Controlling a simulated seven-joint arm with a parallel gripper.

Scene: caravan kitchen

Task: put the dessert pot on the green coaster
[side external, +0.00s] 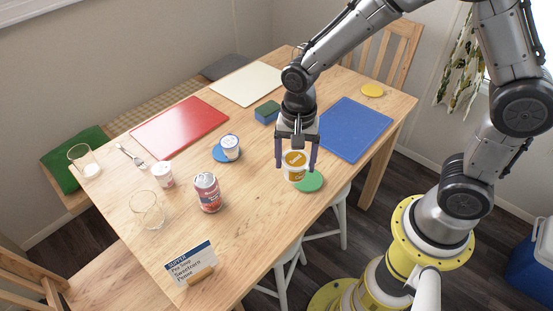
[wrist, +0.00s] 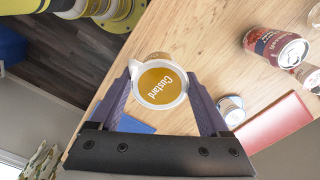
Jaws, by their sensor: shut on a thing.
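The green coaster (side external: 312,183) lies near the table's front right edge, partly hidden behind the pot in the side view. The pot appears held above the table; I cannot tell the exact gap. The coaster does not show in the wrist view.
A white pot (side external: 230,144) stands on a blue coaster (side external: 218,156). A blue mat (side external: 353,130), sponge (side external: 267,112) and yellow coaster (side external: 372,90) lie behind.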

